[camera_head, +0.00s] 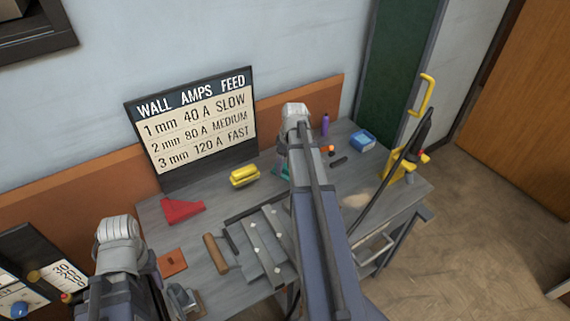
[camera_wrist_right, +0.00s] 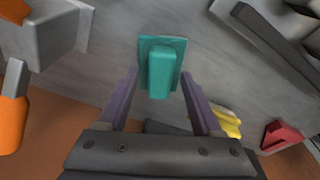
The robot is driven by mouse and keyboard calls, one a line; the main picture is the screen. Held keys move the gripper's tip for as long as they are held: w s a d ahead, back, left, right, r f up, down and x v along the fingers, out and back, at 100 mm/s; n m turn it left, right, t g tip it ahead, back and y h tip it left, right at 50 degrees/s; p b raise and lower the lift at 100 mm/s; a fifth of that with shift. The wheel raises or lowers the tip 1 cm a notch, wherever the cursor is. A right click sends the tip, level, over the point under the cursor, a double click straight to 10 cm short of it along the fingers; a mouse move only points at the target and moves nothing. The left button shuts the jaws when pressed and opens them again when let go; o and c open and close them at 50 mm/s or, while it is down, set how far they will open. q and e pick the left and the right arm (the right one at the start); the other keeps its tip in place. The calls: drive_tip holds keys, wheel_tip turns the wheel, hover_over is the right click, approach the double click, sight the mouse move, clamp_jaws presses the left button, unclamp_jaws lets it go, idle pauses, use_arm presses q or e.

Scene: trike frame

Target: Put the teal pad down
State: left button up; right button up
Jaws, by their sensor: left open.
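The teal pad (camera_wrist_right: 160,68) has a flat square plate and a raised block. It shows in the right wrist view, resting on the grey tabletop. My right gripper (camera_wrist_right: 159,80) is open, its fingers on either side of the block with a visible gap on both sides. In the head view only a small teal edge (camera_head: 278,170) shows, as my right arm hides the rest. My left gripper (camera_head: 148,272) is low at the left of the head view, over the table's near left corner. Its fingers are mostly hidden, and I see nothing held.
The workbench (camera_head: 220,290) holds a yellow block (camera_head: 244,176), a red angled piece (camera_head: 182,210), metal plates (camera_head: 262,250), a brown cylinder (camera_head: 215,253) and a blue box (camera_head: 362,140). A yellow stand (camera_head: 400,168) with a black cable is at the right. A sign (camera_head: 195,125) stands behind.

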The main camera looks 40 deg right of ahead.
wheel_tip(320, 180, up, 12)
drive_tip(key=s+p, duration=0.1)
drive_tip(key=p, duration=1.1)
drive_tip(key=shift+s+d, duration=0.3)
drive_tip(key=shift+s, duration=0.1)
drive_tip(key=shift+a, duration=0.1)
drive_tip(key=s+a+g, duration=0.2)
drive_tip(key=s+a, duration=0.1)
drive_tip(key=a, duration=2.7)
drive_tip(key=s+a+h, duration=0.1)
drive_tip(key=s+a, duration=0.6)
drive_tip(key=a, duration=0.3)
drive_tip(key=shift+a+n+h, duration=0.3)
drive_tip(key=shift+a, duration=0.1)
